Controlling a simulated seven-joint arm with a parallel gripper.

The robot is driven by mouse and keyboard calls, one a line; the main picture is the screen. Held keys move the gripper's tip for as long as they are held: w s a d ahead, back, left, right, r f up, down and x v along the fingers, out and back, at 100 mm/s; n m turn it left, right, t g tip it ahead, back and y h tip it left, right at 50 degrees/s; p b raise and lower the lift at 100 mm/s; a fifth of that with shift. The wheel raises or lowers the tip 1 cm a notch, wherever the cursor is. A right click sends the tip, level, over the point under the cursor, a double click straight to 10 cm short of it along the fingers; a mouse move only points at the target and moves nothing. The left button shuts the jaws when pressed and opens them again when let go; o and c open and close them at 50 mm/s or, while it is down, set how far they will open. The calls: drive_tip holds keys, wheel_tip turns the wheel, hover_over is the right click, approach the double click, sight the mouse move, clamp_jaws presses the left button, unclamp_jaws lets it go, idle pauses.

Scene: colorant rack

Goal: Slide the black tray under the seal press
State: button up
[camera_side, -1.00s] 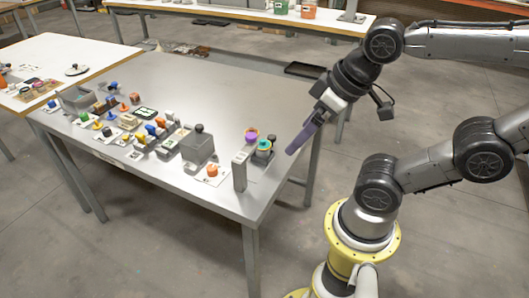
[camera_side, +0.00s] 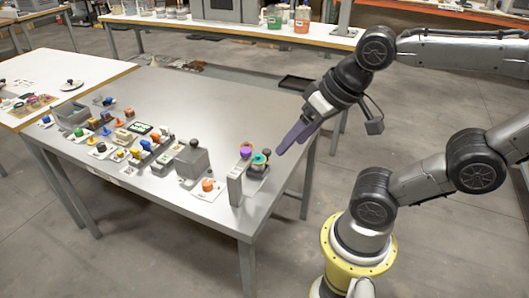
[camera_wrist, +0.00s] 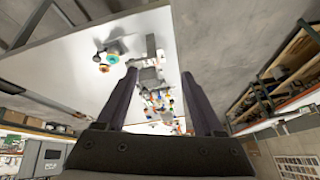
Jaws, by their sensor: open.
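My gripper (camera_side: 290,145) hangs in the air off the right end of the grey table, its purple fingers pointing down and left. In the wrist view its two fingers (camera_wrist: 159,75) are apart with nothing held between them. Near the table's right corner stands a tall grey block (camera_side: 235,187) beside a purple knob (camera_side: 246,152) and a teal disc (camera_side: 259,158); I cannot tell if this is the seal press.
A grey box with a black knob (camera_side: 190,163) and an orange knob on a white plate (camera_side: 207,186) stand left of the tall block. Several small coloured pieces crowd the table's left part. The middle and back of the grey tabletop (camera_side: 225,110) are clear. Another table (camera_side: 230,28) stands behind.

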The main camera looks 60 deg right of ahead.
drive_tip(key=w+d+r+m, duration=0.2)
drive_tip(key=w+r+m, duration=0.1)
drive_tip(key=w+m, duration=0.35)
drive_tip(key=m+g, duration=0.6)
drive_tip(key=m, duration=0.9)
hover_over(266, 151)
wheel_tip(266, 151, down, 14)
drive_tip(key=shift+n, duration=0.25)
wheel_tip(266, 151, down, 13)
drive_tip(key=shift+d+f, duration=0.1)
drive_tip(key=shift+d, duration=0.05)
clamp_jaws()
